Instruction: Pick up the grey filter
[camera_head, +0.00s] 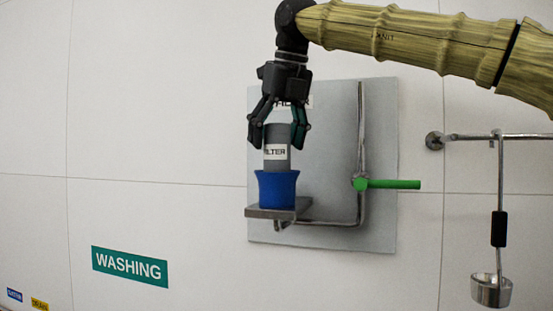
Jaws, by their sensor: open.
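The grey filter (277,164) is an upright grey cylinder with a white label reading "FILTER". Its lower end sits in a blue cup-shaped holder (277,188) on a small grey shelf. My gripper (278,138) points down from above and is open. The lower part of the filter is hidden inside the blue holder.
The shelf (304,208) is fixed to a grey wall panel (378,130). A metal pipe with a green lever (395,184) is right of the filter. A ladle (491,288) hangs from a rail (480,136) further right. A "WASHING" sign (130,266) is on the wall, lower left.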

